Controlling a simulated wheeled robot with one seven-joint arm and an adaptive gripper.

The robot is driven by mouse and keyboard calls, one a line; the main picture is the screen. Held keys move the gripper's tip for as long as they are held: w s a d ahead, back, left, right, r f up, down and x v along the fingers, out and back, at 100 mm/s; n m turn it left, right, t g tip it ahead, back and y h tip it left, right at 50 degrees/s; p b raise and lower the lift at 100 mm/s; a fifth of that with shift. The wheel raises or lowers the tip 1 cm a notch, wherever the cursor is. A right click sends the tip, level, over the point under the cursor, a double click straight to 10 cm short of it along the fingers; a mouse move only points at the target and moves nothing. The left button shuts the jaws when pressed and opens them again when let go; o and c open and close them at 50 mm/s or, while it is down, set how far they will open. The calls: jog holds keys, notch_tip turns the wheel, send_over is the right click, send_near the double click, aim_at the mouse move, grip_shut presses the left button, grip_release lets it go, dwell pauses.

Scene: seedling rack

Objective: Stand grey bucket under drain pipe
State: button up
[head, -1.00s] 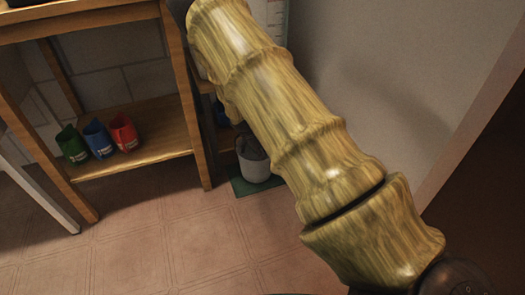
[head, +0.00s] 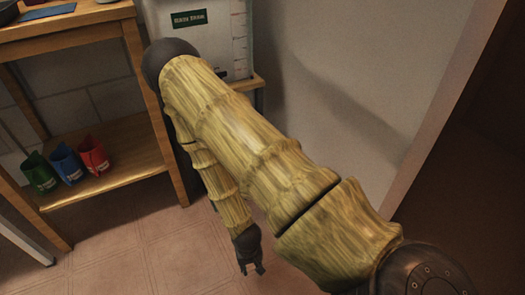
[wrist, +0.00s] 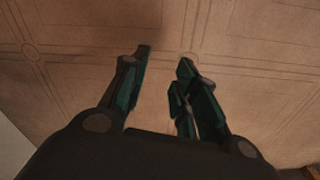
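The grey bucket is not visible now in either view; in the earlier head frame it stands on a green mat on the floor beside the wooden shelf, a spot my arm now covers. No drain pipe can be made out. My gripper (head: 252,269) hangs low over the tiled floor in the head view, in front of the shelf. In the wrist view my gripper (wrist: 165,58) has its two fingers apart, with only floor tiles between and beyond them. It holds nothing.
A wooden shelf (head: 115,183) stands at the left with a green cup (head: 38,174), a blue cup (head: 66,165) and a red cup (head: 93,155) on its lower board. A white tank (head: 228,45) with a dark label stands behind my arm. Bare wall lies to the right.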

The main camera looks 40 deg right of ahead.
jog(key=s+a+r+n, duration=0.2)
jog(key=s+a+n, duration=0.3)
jog(key=s, duration=0.7)
jog(key=shift+s+a+y, duration=0.15)
jog(key=shift+s+y, duration=0.05)
jog(key=shift+y, duration=0.1)
jog(key=shift+r, duration=0.1)
